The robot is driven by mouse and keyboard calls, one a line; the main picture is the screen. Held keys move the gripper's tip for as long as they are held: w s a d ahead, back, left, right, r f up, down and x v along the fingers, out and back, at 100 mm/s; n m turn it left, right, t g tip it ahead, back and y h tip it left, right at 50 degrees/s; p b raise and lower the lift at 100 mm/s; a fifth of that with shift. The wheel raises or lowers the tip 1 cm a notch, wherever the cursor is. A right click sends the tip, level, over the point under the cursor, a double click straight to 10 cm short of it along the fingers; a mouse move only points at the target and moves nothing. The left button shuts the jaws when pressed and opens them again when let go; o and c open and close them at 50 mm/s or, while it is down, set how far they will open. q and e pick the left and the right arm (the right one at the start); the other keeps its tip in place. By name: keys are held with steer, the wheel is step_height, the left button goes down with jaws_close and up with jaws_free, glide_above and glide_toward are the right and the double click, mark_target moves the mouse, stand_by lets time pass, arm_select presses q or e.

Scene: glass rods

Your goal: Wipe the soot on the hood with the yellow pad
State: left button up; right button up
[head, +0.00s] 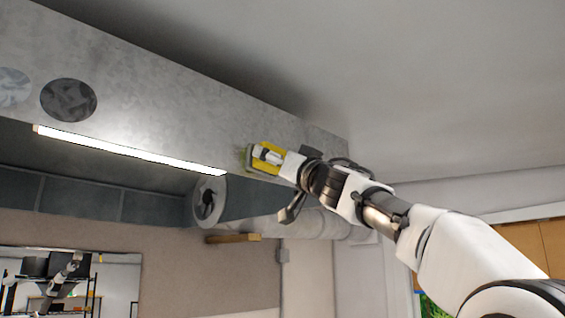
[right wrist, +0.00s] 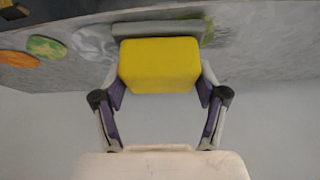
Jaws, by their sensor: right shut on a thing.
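The hood (head: 170,105) is a long grey metal face crossing the head view. A dark round patch (head: 68,100), which looks like soot, is on its left part, with a paler grey round patch (head: 12,88) farther left. My right gripper (head: 279,161) is shut on the yellow pad (head: 262,158) near the hood's right end. The pad also shows between the fingers in the right wrist view (right wrist: 160,65), with a grey and green edge beyond it. It is at or very near the hood face; I cannot tell if it touches. My left gripper is not in view.
A lit strip (head: 130,150) runs along the hood's lower edge. A round duct fan (head: 209,203) and a wooden bar (head: 232,238) are below the pad.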

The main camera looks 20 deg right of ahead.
steer(key=shift+s+a, duration=0.25)
steer(key=shift+a, duration=0.45)
steer(key=shift+s+a, duration=0.2)
steer(key=shift+a, duration=0.35)
steer(key=shift+s+a, duration=0.2)
steer(key=shift+a, duration=0.35)
steer(key=shift+s+a, duration=0.3)
steer(key=shift+a, duration=0.5)
steer(key=shift+s+a, duration=0.35)
steer(key=shift+a, duration=0.55)
steer(key=shift+s+a, duration=0.1)
steer(key=shift+a, duration=0.35)
steer(key=s+d+b, duration=0.3)
steer(key=s+b, duration=0.4)
steer(key=s, duration=0.1)
steer(key=shift+d+b, duration=0.2)
steer(key=shift+b, duration=0.1)
